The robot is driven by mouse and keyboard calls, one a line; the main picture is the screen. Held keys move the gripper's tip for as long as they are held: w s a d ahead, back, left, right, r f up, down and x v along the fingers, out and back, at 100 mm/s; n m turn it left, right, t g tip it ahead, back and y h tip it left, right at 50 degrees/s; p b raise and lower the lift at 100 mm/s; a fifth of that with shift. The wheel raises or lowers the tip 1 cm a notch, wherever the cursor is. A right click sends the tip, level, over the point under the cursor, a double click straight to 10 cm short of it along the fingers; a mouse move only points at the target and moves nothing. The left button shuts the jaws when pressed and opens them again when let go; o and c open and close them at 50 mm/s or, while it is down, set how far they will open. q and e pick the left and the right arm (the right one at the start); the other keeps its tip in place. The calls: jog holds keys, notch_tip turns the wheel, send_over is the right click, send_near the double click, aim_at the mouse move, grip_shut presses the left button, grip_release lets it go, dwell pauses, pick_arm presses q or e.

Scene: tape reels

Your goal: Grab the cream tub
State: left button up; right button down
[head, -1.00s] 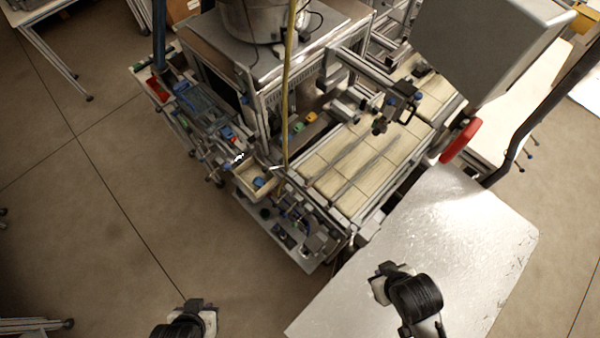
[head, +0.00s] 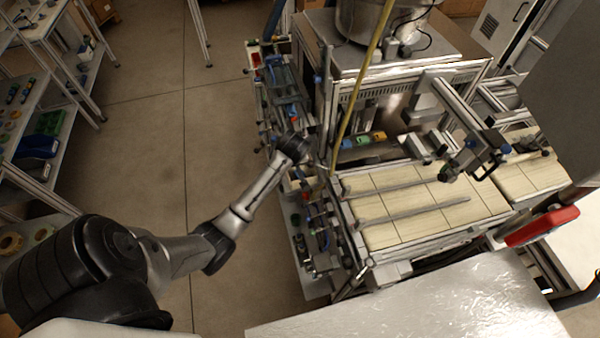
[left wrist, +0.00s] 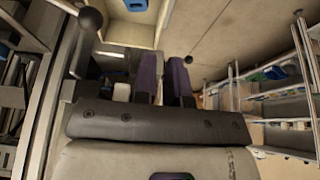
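The cream tub (left wrist: 117,32) shows at the top of the left wrist view, cut off by the frame, with a blue item inside. My left gripper (left wrist: 163,62) points toward it, its two purple-dark fingers apart with a narrow empty gap between them. The fingertips appear close to the tub's near wall; I cannot tell whether they touch it. In the head view my left arm reaches to the machine's left side and its dark wrist (head: 293,148) covers the tub's area. My right gripper is out of view.
A slatted conveyor bed (head: 405,205) and a yellow pole (head: 360,85) stand right of my left wrist. A shiny metal table (head: 420,300) is in front. Shelving (head: 45,130) stands at the left. Open floor (head: 165,150) lies between.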

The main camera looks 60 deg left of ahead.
pick_arm(q)
jog(key=x, duration=1.2)
jog(key=shift+a+f, duration=0.1)
jog(key=shift+a, duration=0.05)
grip_shut()
dwell(0.3)
